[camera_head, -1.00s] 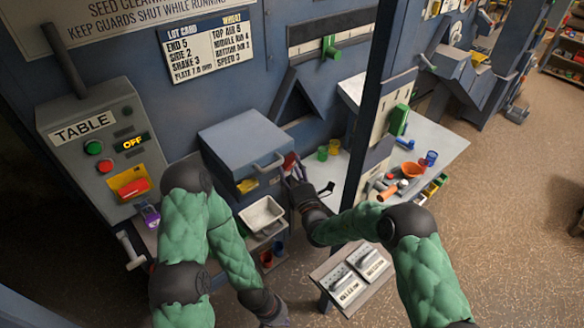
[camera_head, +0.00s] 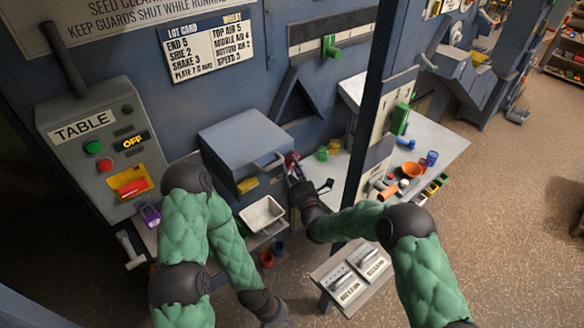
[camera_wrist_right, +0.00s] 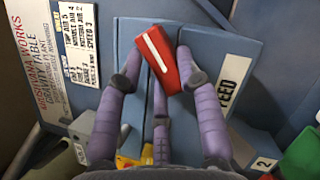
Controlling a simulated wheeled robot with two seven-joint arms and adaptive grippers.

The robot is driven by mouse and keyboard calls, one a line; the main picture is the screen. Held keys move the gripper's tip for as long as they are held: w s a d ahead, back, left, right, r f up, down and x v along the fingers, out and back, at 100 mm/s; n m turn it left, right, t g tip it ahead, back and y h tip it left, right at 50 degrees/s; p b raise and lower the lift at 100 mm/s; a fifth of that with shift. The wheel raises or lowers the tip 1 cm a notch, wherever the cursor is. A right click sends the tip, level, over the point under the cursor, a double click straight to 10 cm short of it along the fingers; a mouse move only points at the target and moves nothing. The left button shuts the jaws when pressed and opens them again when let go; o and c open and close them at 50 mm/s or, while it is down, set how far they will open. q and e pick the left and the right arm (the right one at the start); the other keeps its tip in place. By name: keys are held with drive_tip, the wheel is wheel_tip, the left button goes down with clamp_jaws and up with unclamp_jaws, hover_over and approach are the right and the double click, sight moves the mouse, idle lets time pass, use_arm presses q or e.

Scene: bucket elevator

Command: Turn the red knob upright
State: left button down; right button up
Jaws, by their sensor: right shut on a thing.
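The red knob (camera_wrist_right: 150,48) is a red block with a white line on its face, in the right wrist view. The line leans there, its upper end to the left. My right gripper (camera_wrist_right: 159,66) has its purple fingers around the knob, shut on it. In the head view the knob (camera_head: 292,158) shows as a small red patch beside the blue box, partly hidden by my right gripper (camera_head: 295,170). My left gripper (camera_head: 274,318) hangs low at the bottom edge, away from the knob; its fingers are not clear.
The blue box (camera_head: 240,135) with a handle is left of the knob. A dark post (camera_head: 370,110) stands close to my right arm. A white tray (camera_head: 262,214) sits below the box. A grey control box (camera_head: 105,140) marked TABLE reads OFF. A worktop (camera_head: 445,140) holds bowls and cups.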

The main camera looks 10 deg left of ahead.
drive_tip(key=n+b, duration=0.1)
drive_tip(key=n, duration=0.1)
drive_tip(key=n+y+b, duration=0.1)
drive_tip(key=n, duration=0.1)
drive_tip(key=shift+w+d+f+y, duration=0.1)
drive_tip(key=shift+f+y, duration=0.2)
drive_tip(key=shift+f, duration=0.05)
drive_tip(key=shift+n+g+y+b, duration=0.6)
drive_tip(key=shift+n+y+b, duration=0.6)
drive_tip(key=shift+n, duration=1)
drive_tip(key=o, duration=1.1)
drive_tip(key=shift+o, duration=0.2)
